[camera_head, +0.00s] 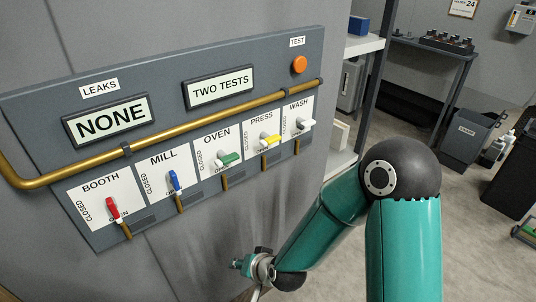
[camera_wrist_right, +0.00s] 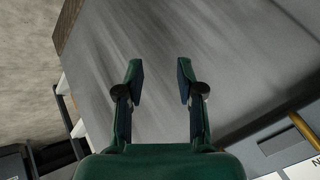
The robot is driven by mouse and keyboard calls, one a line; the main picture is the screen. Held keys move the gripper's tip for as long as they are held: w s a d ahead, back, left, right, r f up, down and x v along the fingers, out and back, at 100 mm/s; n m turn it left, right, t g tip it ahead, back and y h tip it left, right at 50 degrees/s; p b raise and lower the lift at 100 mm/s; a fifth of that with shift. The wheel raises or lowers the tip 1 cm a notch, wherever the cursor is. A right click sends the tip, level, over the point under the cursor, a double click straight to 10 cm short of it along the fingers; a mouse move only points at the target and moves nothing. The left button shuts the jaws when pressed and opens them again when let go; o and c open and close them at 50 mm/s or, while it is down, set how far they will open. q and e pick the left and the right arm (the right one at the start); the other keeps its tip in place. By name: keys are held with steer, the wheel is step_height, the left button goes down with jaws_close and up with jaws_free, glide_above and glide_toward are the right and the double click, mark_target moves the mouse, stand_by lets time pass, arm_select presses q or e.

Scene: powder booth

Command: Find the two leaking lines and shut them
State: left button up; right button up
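The grey valve panel (camera_head: 170,75) fills the left of the head view. Its leaks display (camera_head: 108,121) reads NONE; a second display (camera_head: 219,88) reads TWO TESTS. The orange test button (camera_head: 299,64) is at its upper right. The red booth lever (camera_head: 112,208) and blue mill lever (camera_head: 175,181) point down towards OPEN. The green oven lever (camera_head: 230,159), yellow press lever (camera_head: 270,140) and white wash lever (camera_head: 306,125) look turned more sideways; their exact settings are unclear. My right gripper (camera_head: 240,264) is below the panel, open and empty in its wrist view (camera_wrist_right: 160,72). My left gripper is out of view.
A brass pipe (camera_head: 190,126) runs across the panel above the levers. Right of the panel are a shelf (camera_head: 364,46), a bench (camera_head: 432,48), and a grey bin (camera_head: 468,138). Open floor (camera_head: 465,215) lies at the right. Bare grey wall (camera_head: 210,250) is below the panel.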

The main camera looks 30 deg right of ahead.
step_height(320, 180, up, 5)
steer(key=w+d+m+t+h+b, duration=0.1)
steer(key=w+d+m+t+b, duration=0.1)
steer(key=w+d+m+t, duration=0.1)
arm_select(q)
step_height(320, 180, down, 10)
steer(key=b, duration=0.6)
arm_select(e)
steer(key=m+t+h+p, duration=0.4)
steer(key=m+t+h, duration=0.2)
steer(key=m, duration=0.4)
glide_toward(270, 144)
arm_select(q)
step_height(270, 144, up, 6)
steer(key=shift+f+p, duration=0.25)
steer(key=shift+p, duration=0.45)
arm_select(e)
steer(key=x, duration=1.1)
steer(key=shift+w+d, duration=0.15)
steer(key=shift+w, duration=0.15)
